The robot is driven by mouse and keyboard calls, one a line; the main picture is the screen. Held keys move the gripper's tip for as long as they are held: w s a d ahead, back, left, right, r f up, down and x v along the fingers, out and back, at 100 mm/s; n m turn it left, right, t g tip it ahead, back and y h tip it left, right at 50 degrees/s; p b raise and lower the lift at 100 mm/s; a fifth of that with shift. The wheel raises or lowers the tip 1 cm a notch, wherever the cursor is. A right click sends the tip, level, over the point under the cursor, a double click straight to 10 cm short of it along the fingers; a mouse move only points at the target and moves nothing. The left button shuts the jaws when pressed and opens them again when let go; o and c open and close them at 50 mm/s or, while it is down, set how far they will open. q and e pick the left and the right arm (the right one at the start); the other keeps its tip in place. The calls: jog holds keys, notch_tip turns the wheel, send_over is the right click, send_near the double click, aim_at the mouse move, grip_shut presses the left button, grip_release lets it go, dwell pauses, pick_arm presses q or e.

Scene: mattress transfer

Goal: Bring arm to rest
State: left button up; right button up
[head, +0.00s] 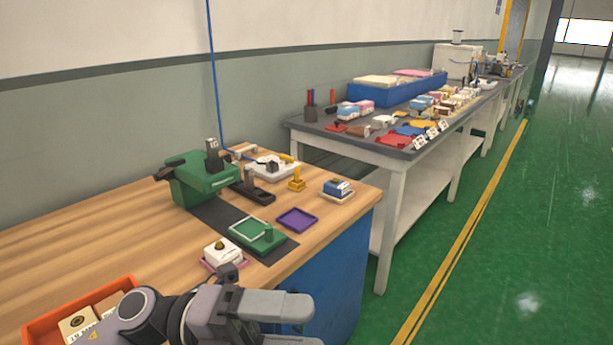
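My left gripper (310,323) is at the bottom of the head view, in front of the near edge of the wooden workbench (75,247). Its arm comes in from the lower left. Its two grey fingers point right, with a gap between them and nothing seen in the gap. The lower finger is partly cut off by the frame edge. My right gripper is not in view.
An orange bin (45,328) with boxes stands by my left arm. A white block on a pink tray (222,256) sits close behind the gripper. A green machine (195,180) and small trays are farther back. Green floor (520,250) is clear at right.

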pick_arm(q)
jog(key=w+a+f+n+t+p, duration=0.1)
jog(key=w+a+n+t, duration=0.15)
jog(key=n+t, duration=0.55)
jog(key=w+a+f+n+t+p, duration=0.15)
jog(key=w+n+t, duration=0.25)
jog(key=n+t, duration=0.4)
jog(key=w+a+f+n+t+y, duration=0.1)
jog(key=a+f+n+t+y, duration=0.4)
jog(key=f+n+y, duration=0.6)
jog(key=s+a+f+n+g+y, duration=0.3)
jog(key=s+a+f+n, duration=0.2)
jog(key=f, duration=0.3)
jog(key=s+a+f+n+g+y+p, duration=0.1)
jog(key=s+a+f+n+g+y, duration=0.2)
jog(key=s+f, duration=0.5)
jog(key=shift+s+a+f+n+g, duration=0.15)
jog(key=shift+a+f+n+g, duration=0.1)
jog(key=shift+a+n+g, duration=0.75)
